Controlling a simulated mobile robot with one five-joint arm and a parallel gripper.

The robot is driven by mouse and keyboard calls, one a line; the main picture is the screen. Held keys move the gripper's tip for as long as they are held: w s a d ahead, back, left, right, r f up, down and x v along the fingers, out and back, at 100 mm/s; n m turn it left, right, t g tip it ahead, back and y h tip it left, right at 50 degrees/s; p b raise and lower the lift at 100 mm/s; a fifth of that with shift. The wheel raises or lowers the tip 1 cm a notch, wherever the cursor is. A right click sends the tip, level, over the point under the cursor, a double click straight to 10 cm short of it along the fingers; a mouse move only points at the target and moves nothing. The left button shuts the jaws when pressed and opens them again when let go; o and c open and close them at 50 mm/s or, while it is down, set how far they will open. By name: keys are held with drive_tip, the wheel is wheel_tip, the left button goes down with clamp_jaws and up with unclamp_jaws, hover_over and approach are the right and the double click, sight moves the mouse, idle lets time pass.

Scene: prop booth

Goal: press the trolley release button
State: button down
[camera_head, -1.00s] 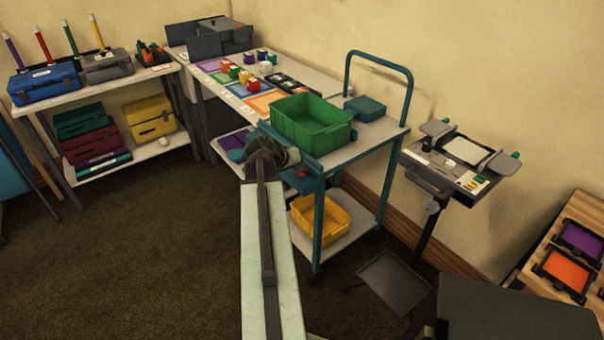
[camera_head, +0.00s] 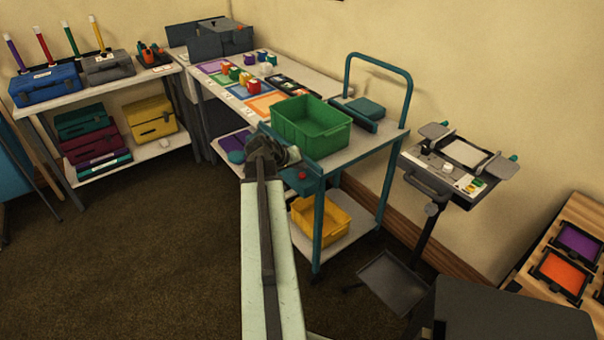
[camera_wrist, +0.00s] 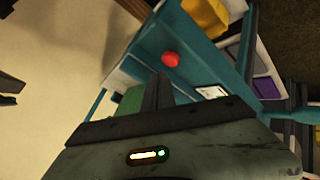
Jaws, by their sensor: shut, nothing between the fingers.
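The trolley (camera_head: 356,146) is a teal-framed cart with grey shelves. Its red release button (camera_head: 302,176) sits on the front panel below the top shelf's near corner. In the wrist view the round red button (camera_wrist: 171,59) shows just beyond my fingertips, slightly to their right, with a small gap in the picture. My gripper (camera_head: 284,156) is shut and empty beside the trolley's near left corner; its dark fingers also show in the wrist view (camera_wrist: 158,88). I cannot tell the exact depth between fingertips and button.
A green bin (camera_head: 312,128) and a teal box (camera_head: 364,109) stand on the trolley's top; a yellow bin (camera_head: 320,220) is below. A table with coloured mats (camera_head: 240,90) stands behind. A grey stand (camera_head: 450,170) is to the right. Carpet at left is clear.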

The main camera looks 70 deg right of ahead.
sight(300, 176)
wheel_tip(300, 176, up, 5)
drive_tip(key=p, duration=0.5)
drive_tip(key=shift+r, duration=0.1)
drive_tip(key=shift+w, duration=0.1)
idle(0.6)
